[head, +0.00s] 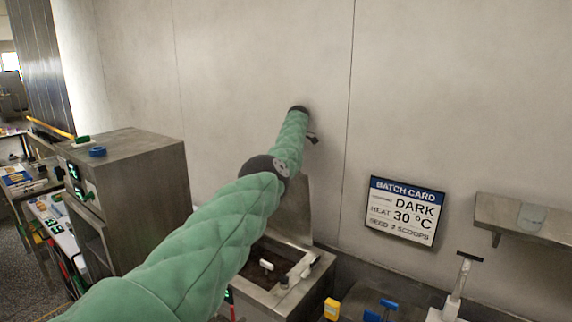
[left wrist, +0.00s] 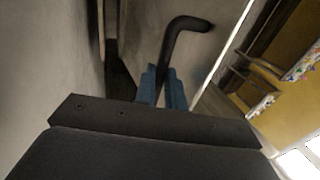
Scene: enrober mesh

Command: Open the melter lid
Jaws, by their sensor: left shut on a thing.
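The melter (head: 315,290) stands at the lower middle of the head view with its top open, and dark brown contents show inside. Its lid (head: 297,215) stands raised at the back of the opening, partly hidden by my left arm. In the left wrist view, the blue fingers of my left gripper (left wrist: 162,88) are shut on a dark bent handle (left wrist: 185,24). In the head view, my green left arm reaches across the melter toward the wall and hides most of that gripper. My right gripper is in neither view.
A steel cabinet (head: 140,170) with a blue knob on top stands left of my arm. A batch card (head: 405,208) hangs on the wall, with a steel shelf (head: 525,218) to its right. Yellow and blue items (head: 332,308) sit right of the melter.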

